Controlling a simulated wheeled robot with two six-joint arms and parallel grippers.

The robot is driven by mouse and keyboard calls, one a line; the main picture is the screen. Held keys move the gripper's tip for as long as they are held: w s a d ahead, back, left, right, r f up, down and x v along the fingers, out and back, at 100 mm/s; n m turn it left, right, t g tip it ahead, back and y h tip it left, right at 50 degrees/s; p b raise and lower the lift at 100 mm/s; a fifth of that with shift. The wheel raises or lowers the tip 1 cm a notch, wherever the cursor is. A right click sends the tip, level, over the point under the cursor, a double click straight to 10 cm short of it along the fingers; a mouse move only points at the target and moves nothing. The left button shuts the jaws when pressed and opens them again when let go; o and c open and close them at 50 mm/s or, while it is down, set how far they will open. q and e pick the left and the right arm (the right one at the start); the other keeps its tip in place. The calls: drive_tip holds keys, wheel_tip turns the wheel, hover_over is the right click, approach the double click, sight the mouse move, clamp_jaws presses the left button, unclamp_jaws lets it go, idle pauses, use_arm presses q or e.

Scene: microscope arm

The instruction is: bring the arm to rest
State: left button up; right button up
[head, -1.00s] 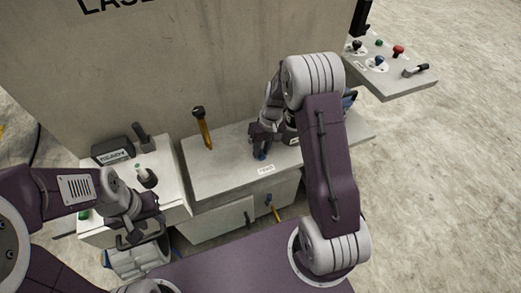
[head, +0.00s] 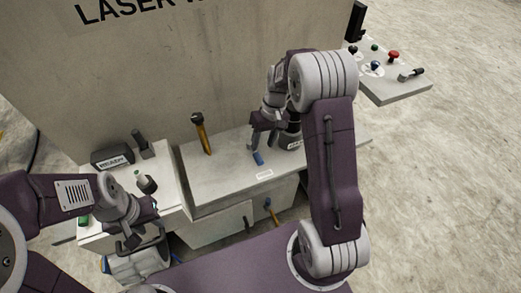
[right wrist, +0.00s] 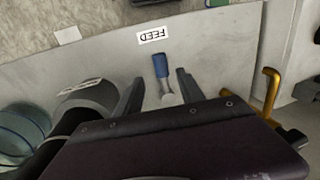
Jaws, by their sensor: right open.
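A short lever with a blue grip (head: 257,158) stands on the grey bench behind the FEED label (head: 264,174). In the right wrist view its blue grip (right wrist: 160,65) and pale metal stem show between my fingertips, with gaps on both sides. My right gripper (head: 264,128) is open and empty, just above the lever. Its two dark fingers also show in the right wrist view (right wrist: 158,88). My left gripper (head: 128,242) hangs low at the left by the white cabinet; its jaw opening is unclear. I cannot tell which thing the task's arm is.
A yellow-handled lever (head: 203,135) stands left on the bench. A READY box (head: 112,158) and dark levers sit on the left cabinet. A grey labelled cylinder (right wrist: 90,97) is close beside my right gripper. A button panel (head: 395,85) is at the upper right.

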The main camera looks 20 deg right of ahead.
drive_tip(key=shift+d+r, duration=0.2)
drive_tip(key=shift+r, duration=0.85)
drive_tip(key=s+a+r+n+p, duration=0.1)
drive_tip(key=s+a+r+p, duration=0.2)
drive_tip(key=r, duration=0.5)
drive_tip(key=s+f+m+t+h+p, duration=0.1)
drive_tip(key=s+f+h+p, duration=0.1)
drive_tip(key=s, duration=1.1)
drive_tip(key=shift+a+m+p, duration=0.2)
drive_tip(key=shift+m+p, duration=0.2)
drive_tip(key=shift+p, duration=0.05)
drive_tip(key=shift+s+f, duration=0.1)
